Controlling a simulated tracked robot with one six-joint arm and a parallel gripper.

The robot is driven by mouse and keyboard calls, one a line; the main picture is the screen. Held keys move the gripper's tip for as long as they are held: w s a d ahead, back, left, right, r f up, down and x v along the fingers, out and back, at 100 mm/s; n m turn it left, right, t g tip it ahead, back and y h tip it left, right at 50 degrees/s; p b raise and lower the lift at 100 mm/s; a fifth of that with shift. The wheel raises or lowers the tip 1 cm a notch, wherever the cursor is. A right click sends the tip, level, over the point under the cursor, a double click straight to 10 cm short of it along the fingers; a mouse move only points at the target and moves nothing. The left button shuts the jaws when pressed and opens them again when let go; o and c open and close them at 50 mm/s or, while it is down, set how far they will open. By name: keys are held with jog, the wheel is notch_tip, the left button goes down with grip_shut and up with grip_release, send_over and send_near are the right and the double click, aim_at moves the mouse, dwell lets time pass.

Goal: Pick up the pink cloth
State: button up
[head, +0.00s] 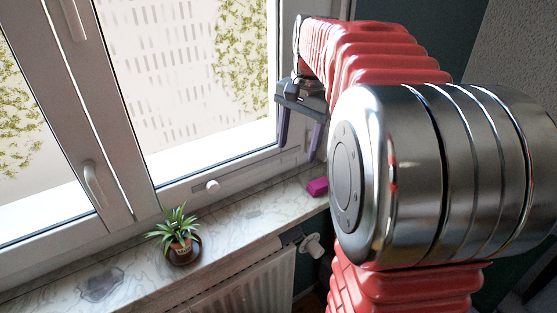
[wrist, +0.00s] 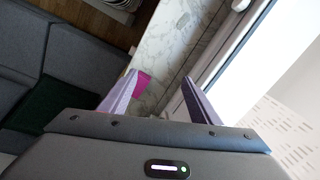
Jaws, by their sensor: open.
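The pink cloth (head: 317,187) is a small magenta bundle on the marble windowsill (head: 245,212), toward its right end in the head view. In the wrist view the cloth (wrist: 142,84) shows beside the left finger, which hides part of it. My gripper (head: 300,140) is open and empty, above the sill and higher than the cloth. Its two purple fingers point down in the head view. In the wrist view the gripper (wrist: 160,88) has a wide gap between its fingers, with marble showing between them.
A potted plant (head: 180,240) stands on the sill at the left. The window frame (head: 215,180) and its handle (head: 93,185) rise behind the sill. A radiator (head: 245,290) is below it. A grey sofa (wrist: 75,60) shows at the left of the wrist view. The sill between plant and cloth is clear.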

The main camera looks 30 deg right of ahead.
jog(key=d+f+m, duration=0.1)
jog(key=d+m, duration=0.1)
jog(key=d, duration=0.4)
jog(key=w+d+f+m+g+y, duration=0.1)
jog(key=d+f+m, duration=0.1)
jog(key=d, duration=0.5)
jog(key=shift+w+m, duration=0.25)
jog(key=shift+m, duration=0.45)
jog(key=shift+f, duration=0.1)
send_over(322, 182)
jog(key=d, duration=0.1)
jog(key=shift+w+d+f, duration=0.1)
jog(key=shift+w+f, duration=0.05)
jog(key=shift+f, duration=1.95)
jog(key=shift+w+f, duration=0.1)
jog(key=shift+f, duration=2)
jog(key=shift+s+a+f, duration=0.1)
jog(key=shift+a+f, duration=0.05)
jog(key=shift+f, duration=0.7)
jog(key=shift+s+a+f, duration=0.1)
jog(key=shift+a+f, duration=0.1)
jog(key=shift+f, duration=0.65)
jog(key=shift+a+f, duration=0.15)
jog(key=shift+f, duration=0.7)
jog(key=shift+f, duration=0.25)
jog(key=shift+c, duration=0.3)
